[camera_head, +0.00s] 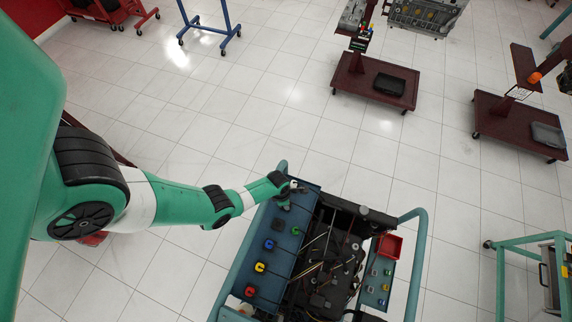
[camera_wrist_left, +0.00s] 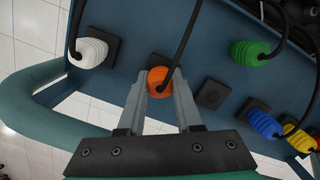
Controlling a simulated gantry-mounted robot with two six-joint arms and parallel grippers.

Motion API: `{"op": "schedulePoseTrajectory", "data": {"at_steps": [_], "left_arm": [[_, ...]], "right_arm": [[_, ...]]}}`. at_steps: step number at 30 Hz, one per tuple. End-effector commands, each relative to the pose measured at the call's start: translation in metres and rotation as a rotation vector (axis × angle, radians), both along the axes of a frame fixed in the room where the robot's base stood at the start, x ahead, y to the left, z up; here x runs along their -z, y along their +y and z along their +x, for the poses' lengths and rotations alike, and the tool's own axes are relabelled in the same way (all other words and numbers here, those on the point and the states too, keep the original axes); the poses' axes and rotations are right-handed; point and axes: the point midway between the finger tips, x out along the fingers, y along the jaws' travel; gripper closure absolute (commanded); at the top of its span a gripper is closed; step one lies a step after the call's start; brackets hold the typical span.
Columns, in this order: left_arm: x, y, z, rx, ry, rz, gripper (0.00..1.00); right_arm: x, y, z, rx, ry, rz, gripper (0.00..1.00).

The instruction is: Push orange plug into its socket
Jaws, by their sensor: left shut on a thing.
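The ribbed orange plug (camera_wrist_left: 158,79) is between the fingertips of my left gripper (camera_wrist_left: 160,88) in the left wrist view, with its black cable running up. The gripper is shut on it. A dark square socket (camera_wrist_left: 143,77) shows partly behind the plug, at the blue panel (camera_wrist_left: 190,50). How deep the plug sits cannot be told. In the head view my left gripper (camera_head: 290,187) is over the far end of the blue panel (camera_head: 283,232), and the orange plug is hidden there. My right gripper is not in view.
In the left wrist view a white plug (camera_wrist_left: 89,52) is left of the orange one. An empty black socket (camera_wrist_left: 212,94) is on its right. Green (camera_wrist_left: 250,52), blue (camera_wrist_left: 264,124) and yellow (camera_wrist_left: 290,131) plugs are further right. A teal rail (camera_wrist_left: 40,95) edges the trolley.

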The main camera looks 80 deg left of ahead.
Motion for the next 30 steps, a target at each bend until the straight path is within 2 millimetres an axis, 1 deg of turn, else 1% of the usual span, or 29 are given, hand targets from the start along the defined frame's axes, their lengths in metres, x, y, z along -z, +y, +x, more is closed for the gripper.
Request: {"op": "schedulePoseTrajectory", "data": {"at_steps": [7, 8, 12, 13, 14, 30], "left_arm": [[0.0009, 0.0001, 0.0, 0.0, 0.0, 0.0, 1.0], [0.0009, 0.0001, 0.0001, 0.0, 0.0, 0.0, 0.65], [0.0009, 0.0001, 0.0, 0.0, 0.0, 0.0, 0.39], [0.0009, 0.0, 0.0, 0.0, 0.0, 0.0, 0.34], [0.0009, 0.0, 0.0, 0.0, 0.0, 0.0, 0.31], [0.0008, -0.0003, 0.0003, 0.001, 0.0, 0.0, 0.31]], "right_arm": [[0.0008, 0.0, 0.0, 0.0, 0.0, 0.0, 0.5], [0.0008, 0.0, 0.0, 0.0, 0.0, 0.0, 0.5], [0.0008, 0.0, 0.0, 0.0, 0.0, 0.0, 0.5], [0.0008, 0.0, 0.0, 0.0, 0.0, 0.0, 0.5], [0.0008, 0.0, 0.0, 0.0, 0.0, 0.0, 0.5], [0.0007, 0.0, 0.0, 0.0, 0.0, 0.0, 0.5]]}}
